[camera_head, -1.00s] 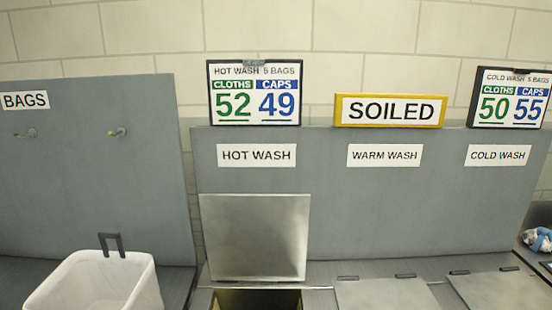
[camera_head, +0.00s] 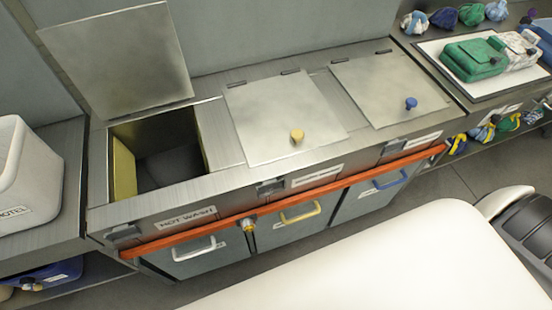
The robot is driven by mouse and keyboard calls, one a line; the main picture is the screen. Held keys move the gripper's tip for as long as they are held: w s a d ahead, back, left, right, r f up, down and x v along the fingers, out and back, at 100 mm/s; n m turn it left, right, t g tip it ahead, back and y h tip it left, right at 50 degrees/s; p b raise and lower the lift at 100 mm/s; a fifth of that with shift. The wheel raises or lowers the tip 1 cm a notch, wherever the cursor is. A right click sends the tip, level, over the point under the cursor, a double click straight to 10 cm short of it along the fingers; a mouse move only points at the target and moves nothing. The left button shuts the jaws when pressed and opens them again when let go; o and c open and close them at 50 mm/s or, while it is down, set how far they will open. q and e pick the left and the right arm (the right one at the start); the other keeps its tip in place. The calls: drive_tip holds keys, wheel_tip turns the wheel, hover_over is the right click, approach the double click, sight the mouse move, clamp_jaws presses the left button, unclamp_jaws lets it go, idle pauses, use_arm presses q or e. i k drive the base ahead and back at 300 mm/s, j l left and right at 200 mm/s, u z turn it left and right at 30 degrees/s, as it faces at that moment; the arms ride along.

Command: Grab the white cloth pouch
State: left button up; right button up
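A white and grey patterned pouch (camera_head: 516,52) lies on a white tray or mat (camera_head: 436,47) on the counter at the upper right. A green pouch (camera_head: 474,58) lies right beside it on the left. I cannot tell whether the two touch. No other pouch on the mat looks white. Neither of my grippers is in view. A white and black part of my own body fills the lower right.
A counter holds the open hot wash hatch (camera_head: 158,150) and two closed lids (camera_head: 283,115) (camera_head: 388,88). An orange rail (camera_head: 330,187) runs along its front. A white bin (camera_head: 30,175) stands at left. Several colored bundles (camera_head: 472,14) sit behind the mat; more lie below (camera_head: 508,122).

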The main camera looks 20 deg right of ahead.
sight(516, 62)
drive_tip(key=k+l+u, duration=0.1)
drive_tip(key=l, duration=0.35)
drive_tip(key=l+u, duration=0.1)
drive_tip(key=l, duration=0.35)
drive_tip(key=k+l+u, duration=0.15)
drive_tip(key=l, duration=0.25)
drive_tip(key=k+l+u, duration=0.1)
drive_tip(key=l, duration=0.3)
drive_tip(key=k+l+u, duration=0.1)
drive_tip(key=l, duration=0.3)
drive_tip(key=k+l+u, duration=0.1)
drive_tip(key=k+l, duration=0.15)
drive_tip(key=l, duration=0.15)
drive_tip(key=k+l+u, duration=0.1)
drive_tip(key=l, duration=0.3)
drive_tip(key=k+l+u, duration=0.1)
drive_tip(key=k+l, duration=0.15)
drive_tip(key=l+z, duration=0.1)
drive_tip(key=z, duration=2.05)
drive_tip(key=i+l, duration=0.55)
